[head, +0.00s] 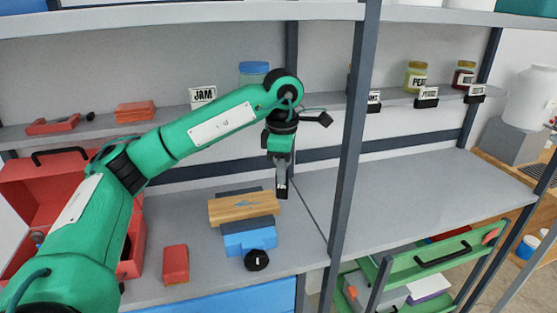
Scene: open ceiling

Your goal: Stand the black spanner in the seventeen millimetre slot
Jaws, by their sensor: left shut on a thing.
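My left gripper (281,188) hangs down from the green arm and is shut on a dark, narrow thing that looks like the black spanner (283,194); little of it shows past the fingers. It is just right of the wooden block (240,208), which carries a blue spanner mark and lies on the shelf board. From here I cannot tell whether the spanner touches the block or the board. No slot or seventeen millimetre label can be read. My right gripper is not in view.
A blue block (250,242) and a black round knob (256,260) are in front of the wooden block. A red box (175,264) and open red toolbox (45,180) stand left. A dark upright post (350,150) rises right of the gripper. The right board (420,195) is clear.

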